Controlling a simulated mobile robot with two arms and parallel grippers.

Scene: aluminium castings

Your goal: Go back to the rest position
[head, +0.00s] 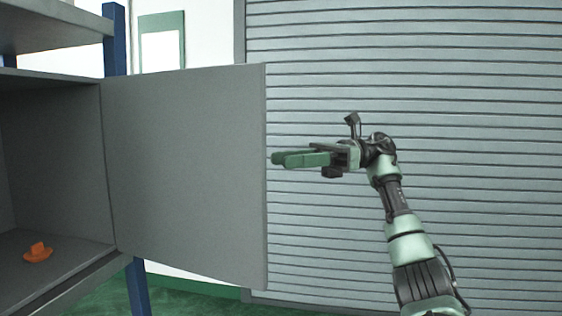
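My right gripper (282,159) is in the middle of the head view, its green fingers pointing left. The fingertips are near the free edge of the open grey cabinet door (185,172). I cannot tell whether they touch it. The two fingers overlap in this view, so the gap between them is unclear, and I see nothing held. My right arm reaches up from the lower right. My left gripper is not in view.
The grey cabinet (55,165) at the left stands open, with an orange part (38,253) on its floor. A blue post (115,40) stands beside the cabinet. A grey slatted shutter (470,130) fills the background at the right. Green floor (190,303) shows below the door.

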